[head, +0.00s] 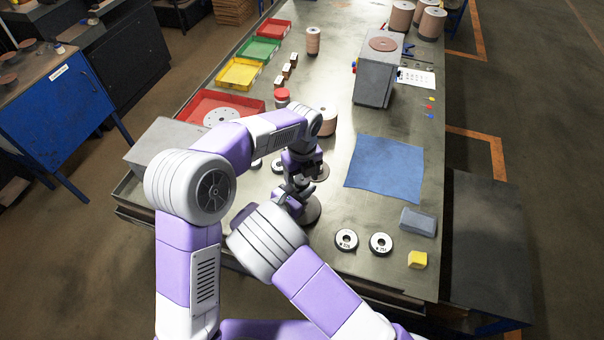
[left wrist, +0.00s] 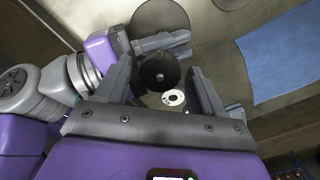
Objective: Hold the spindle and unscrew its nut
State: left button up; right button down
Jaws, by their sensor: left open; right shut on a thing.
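My left gripper (left wrist: 160,88) is open, and its two fingers point at a dark round piece (left wrist: 160,74) with a small light centre. This piece is at the spindle; I cannot tell whether it is the nut. My right gripper (left wrist: 188,46) reaches in from the left in the left wrist view, beside that piece, and is shut on the spindle. The grip itself is mostly hidden. In the head view the left gripper (head: 299,180) is just above the right gripper (head: 297,197). A dark disc (head: 311,211) shows beside and below them.
A blue cloth (head: 386,167) lies to the right. Two labelled rings (head: 346,240) (head: 381,244), a grey block (head: 418,222) and a yellow block (head: 417,260) are at the front right. A red tray (head: 193,104) and a red-lidded jar (head: 282,97) stand behind my left arm.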

pick_arm(q)
jog(key=c, duration=1.1)
jog(key=shift+n, duration=1.7)
jog(key=o, duration=1.2)
